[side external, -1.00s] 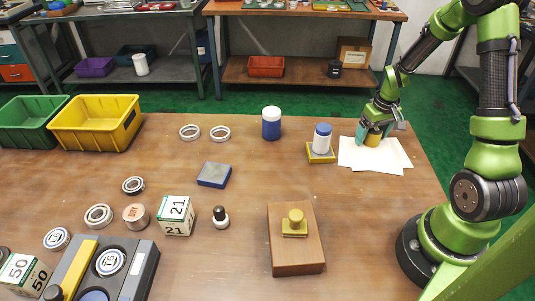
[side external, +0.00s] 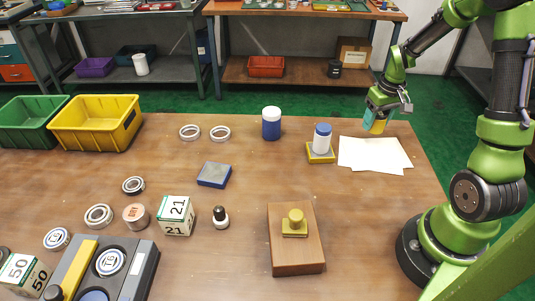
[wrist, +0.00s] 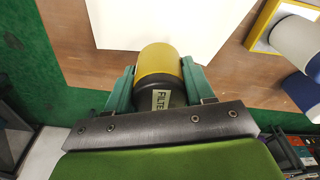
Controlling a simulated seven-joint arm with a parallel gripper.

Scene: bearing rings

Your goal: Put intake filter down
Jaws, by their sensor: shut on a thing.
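My gripper (side external: 377,121) is shut on the intake filter (side external: 379,126), near the far right edge of the table. In the wrist view the filter (wrist: 161,70) is a cylinder with a yellow end and a dark body. A pale label reading "FILTE" shows on it. The green fingers of my gripper (wrist: 157,82) press it from both sides. White paper sheets (side external: 372,154) lie flat in front of the filter in the side view. Whether the filter's lower end touches the table is hard to tell.
A white bottle with a blue cap (side external: 322,138) stands on a yellow-edged pad (side external: 320,157) left of the sheets. A blue jar with a white lid (side external: 271,123) stands further left. The sheets are bare. The table's far edge is close to the filter.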

